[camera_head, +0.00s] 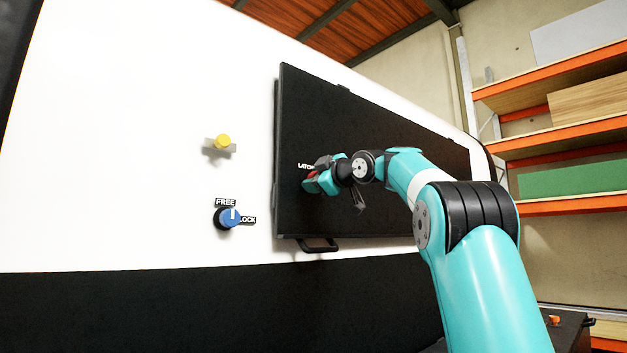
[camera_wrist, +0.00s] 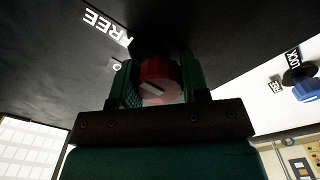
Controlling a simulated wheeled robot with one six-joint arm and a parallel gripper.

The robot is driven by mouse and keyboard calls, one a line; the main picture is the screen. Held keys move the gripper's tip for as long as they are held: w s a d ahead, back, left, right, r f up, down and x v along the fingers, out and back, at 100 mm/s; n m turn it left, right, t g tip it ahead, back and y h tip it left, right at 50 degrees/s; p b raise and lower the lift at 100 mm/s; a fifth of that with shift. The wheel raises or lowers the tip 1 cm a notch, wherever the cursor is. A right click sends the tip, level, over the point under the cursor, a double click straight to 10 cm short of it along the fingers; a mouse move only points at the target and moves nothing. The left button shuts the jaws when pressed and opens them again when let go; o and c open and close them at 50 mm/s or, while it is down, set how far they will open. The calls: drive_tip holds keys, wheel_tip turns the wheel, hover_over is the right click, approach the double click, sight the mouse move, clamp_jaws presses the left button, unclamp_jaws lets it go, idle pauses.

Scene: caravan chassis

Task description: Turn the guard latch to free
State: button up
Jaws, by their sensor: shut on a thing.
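A black guard panel (camera_head: 312,110) is mounted on the white caravan wall. A white label, partly hidden and reading about "LATCH", is on it just above my gripper (camera_head: 314,179). The guard latch, a red knob with a pale pointer mark (camera_wrist: 160,78), sits between the two teal fingers of my gripper (camera_wrist: 158,84) in the wrist view. The fingers are shut on it from both sides. A little of its red shows in the camera_head view (camera_head: 311,174). A "FREE" label (camera_wrist: 107,27) is on the panel, upper left of the knob; I cannot tell the pointer's exact setting.
Left of the panel, a blue knob (camera_head: 229,217) with "FREE" and "LOCK" labels and a yellow knob (camera_head: 222,141) stick out from the white wall. A black handle (camera_head: 318,245) is at the panel's bottom edge. Orange-edged shelves (camera_head: 560,135) stand at right.

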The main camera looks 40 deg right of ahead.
drive_tip(key=o, duration=0.9)
drive_tip(key=shift+d, duration=0.1)
drive_tip(key=shift+s, duration=0.1)
drive_tip(key=shift+s+f+b, duration=0.1)
drive_tip(key=shift+s+b, duration=0.25)
drive_tip(key=s+b, duration=0.1)
drive_tip(key=s, duration=0.4)
drive_tip(key=s+b, duration=0.2)
drive_tip(key=s, duration=0.4)
drive_tip(key=s+a+b, duration=0.1)
drive_tip(key=s+b, duration=0.1)
drive_tip(key=s, duration=0.3)
drive_tip(key=shift+s, duration=0.25)
drive_tip(key=shift+a, duration=0.1)
